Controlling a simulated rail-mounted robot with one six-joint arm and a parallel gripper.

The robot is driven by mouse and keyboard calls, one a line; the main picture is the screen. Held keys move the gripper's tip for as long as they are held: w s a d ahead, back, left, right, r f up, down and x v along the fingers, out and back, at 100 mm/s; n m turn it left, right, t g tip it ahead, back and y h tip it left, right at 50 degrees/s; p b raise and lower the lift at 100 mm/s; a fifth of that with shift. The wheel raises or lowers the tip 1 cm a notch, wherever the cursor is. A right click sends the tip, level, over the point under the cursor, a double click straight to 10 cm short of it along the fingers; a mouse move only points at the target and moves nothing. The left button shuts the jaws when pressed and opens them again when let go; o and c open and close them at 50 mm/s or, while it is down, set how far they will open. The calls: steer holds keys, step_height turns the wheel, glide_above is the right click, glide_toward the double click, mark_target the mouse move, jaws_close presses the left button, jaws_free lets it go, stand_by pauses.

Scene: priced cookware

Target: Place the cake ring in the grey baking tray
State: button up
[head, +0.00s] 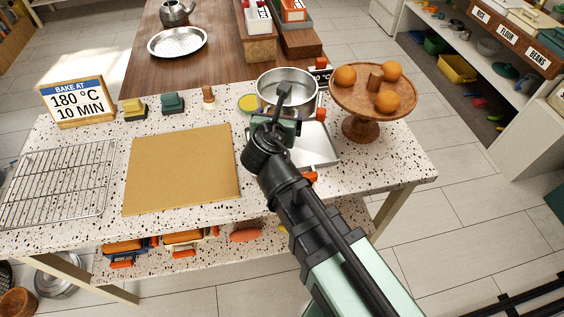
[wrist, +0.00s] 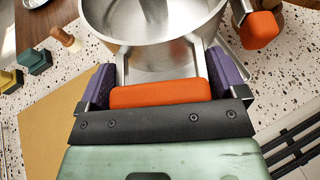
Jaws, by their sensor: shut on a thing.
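The cake ring (head: 265,97) is a wide steel band, upright at the back right of the speckled counter. It fills the top of the wrist view (wrist: 110,30). My gripper (wrist: 160,92) is shut on its orange handle, with a purple pad at each end. The grey baking tray (head: 318,150) is a shallow metal tray with orange handles, partly hidden by my arm and the ring. The ring overlaps the tray's back part in the head view. I cannot tell whether it touches the tray or hangs above it.
A wooden cake stand (head: 362,122) with orange fruits stands close right of the ring. A yellow-topped round item (head: 248,102) sits beside the ring.

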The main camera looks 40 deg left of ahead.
step_height(320, 180, down, 13)
steer(key=b, duration=1)
steer(key=o, duration=0.8)
steer(key=shift+r, duration=0.15)
steer(key=shift+c, duration=0.2)
steer(key=shift+r, duration=0.1)
